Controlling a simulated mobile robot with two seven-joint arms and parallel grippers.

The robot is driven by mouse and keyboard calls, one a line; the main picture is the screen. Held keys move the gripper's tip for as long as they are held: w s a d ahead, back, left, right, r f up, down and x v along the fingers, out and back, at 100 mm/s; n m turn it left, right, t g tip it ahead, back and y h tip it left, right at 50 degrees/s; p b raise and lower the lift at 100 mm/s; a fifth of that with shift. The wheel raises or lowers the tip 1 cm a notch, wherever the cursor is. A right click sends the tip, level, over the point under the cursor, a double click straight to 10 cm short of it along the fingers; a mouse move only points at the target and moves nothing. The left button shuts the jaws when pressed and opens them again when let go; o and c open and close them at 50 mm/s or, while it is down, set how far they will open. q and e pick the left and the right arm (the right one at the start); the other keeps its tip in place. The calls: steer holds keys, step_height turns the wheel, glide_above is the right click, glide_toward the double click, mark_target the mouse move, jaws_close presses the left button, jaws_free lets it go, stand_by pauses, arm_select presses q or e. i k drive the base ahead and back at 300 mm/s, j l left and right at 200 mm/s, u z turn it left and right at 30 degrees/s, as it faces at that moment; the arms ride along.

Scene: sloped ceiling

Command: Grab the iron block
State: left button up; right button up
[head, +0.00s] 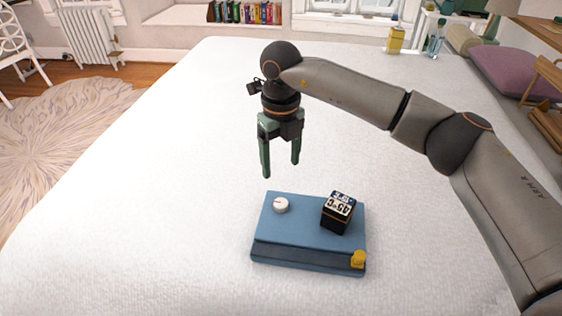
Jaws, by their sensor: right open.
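A small dark block (336,214) with a white printed label on top sits on the right part of a flat blue box-like base (292,233). It is the only block I see, and I take it as the iron block. A round white dial (281,205) is on the base's left part. A yellow piece (358,259) is at its front right corner. My right gripper (281,169) points down, open and empty, above and behind the base, to the left of the block and apart from it. My left gripper is not in view.
The base rests on a wide white surface (160,200) that is clear around it. A yellow bottle (395,38) and a clear bottle (434,40) stand at the far right. A purple cushion (505,75) lies near the right edge.

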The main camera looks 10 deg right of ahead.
mark_target(337, 213)
steer(key=k, duration=1)
